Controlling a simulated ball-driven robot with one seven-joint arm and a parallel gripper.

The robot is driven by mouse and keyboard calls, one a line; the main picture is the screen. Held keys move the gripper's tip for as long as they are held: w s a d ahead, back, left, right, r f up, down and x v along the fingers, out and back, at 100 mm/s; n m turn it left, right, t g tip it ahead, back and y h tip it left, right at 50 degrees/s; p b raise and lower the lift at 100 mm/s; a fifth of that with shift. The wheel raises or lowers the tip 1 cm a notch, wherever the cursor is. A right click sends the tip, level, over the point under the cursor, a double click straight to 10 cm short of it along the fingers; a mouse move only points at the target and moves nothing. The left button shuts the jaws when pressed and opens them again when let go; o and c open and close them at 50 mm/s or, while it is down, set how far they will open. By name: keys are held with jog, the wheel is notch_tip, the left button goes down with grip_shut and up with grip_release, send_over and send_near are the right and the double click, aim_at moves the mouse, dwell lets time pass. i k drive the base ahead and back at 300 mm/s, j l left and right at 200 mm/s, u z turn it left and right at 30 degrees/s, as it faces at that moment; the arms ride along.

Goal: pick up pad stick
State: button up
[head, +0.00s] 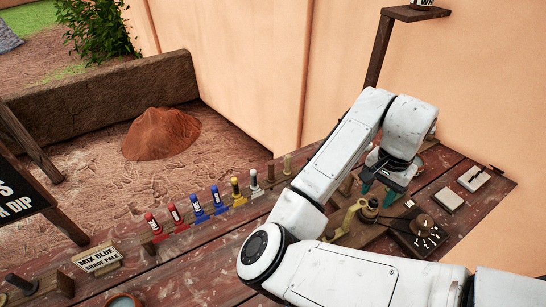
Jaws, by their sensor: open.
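My gripper (379,191) hangs from my white arm over the right part of the dark red wooden table (205,262). Its teal fingers point down and stand apart, with nothing visibly held. Just below and in front of the fingers is a small dark turned wooden piece (369,209), with a yellowish stand (347,217) to its left. I cannot tell for sure which thing is the pad stick. My arm hides part of the table's middle.
Small red (152,224), blue (197,206), yellow (237,192) and white (255,182) pieces line the back edge. A "MIX BLUE SHADE PALE" sign (97,259) stands front left.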

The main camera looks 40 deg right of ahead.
aim_at(287, 172)
jog(key=i, duration=0.9)
